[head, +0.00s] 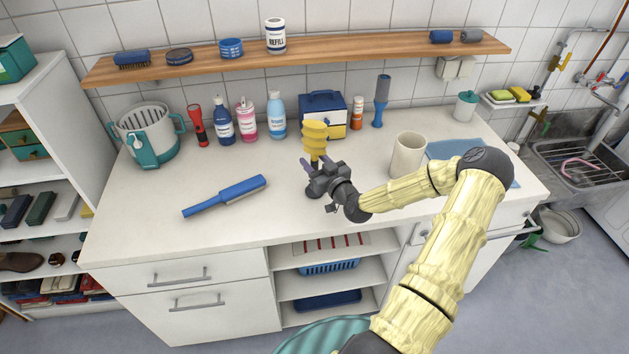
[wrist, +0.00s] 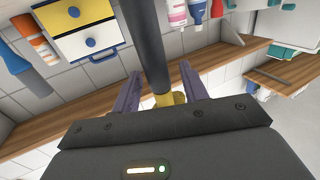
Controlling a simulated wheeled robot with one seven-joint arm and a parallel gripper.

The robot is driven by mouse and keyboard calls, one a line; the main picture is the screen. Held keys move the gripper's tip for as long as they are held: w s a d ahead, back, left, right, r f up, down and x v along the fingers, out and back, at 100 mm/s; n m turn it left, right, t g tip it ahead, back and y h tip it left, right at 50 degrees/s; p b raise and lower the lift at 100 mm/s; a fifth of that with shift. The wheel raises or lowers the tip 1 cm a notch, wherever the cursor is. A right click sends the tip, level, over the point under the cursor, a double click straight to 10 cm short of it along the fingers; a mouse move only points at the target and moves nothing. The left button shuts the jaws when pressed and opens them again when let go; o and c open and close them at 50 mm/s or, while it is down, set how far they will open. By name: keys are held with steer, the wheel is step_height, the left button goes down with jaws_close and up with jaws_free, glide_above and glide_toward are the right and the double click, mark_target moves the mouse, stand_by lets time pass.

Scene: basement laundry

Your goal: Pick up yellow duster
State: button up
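The yellow duster (head: 315,137) stands upright on the white counter, with its ribbed yellow head on top. Its lower part is largely hidden behind my gripper in the head view. In the wrist view its dark handle (wrist: 147,40) runs down from the top edge to a bit of yellow head (wrist: 172,99). My gripper (head: 314,162) is at the duster's lower part. In the wrist view the purple fingers of my gripper (wrist: 158,80) are apart, one on each side of the handle, with gaps showing. I cannot tell how deep the handle sits between them.
A blue-and-yellow box (head: 324,112) and several bottles stand close behind the yellow duster. A cream cylinder (head: 407,155) stands to the right, near my arm.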

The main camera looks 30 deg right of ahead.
mark_target(320, 139)
jaws_close()
steer(key=shift+r, duration=0.1)
step_height(320, 139, up, 10)
steer(key=shift+f+b, duration=0.1)
steer(key=shift+b, duration=0.7)
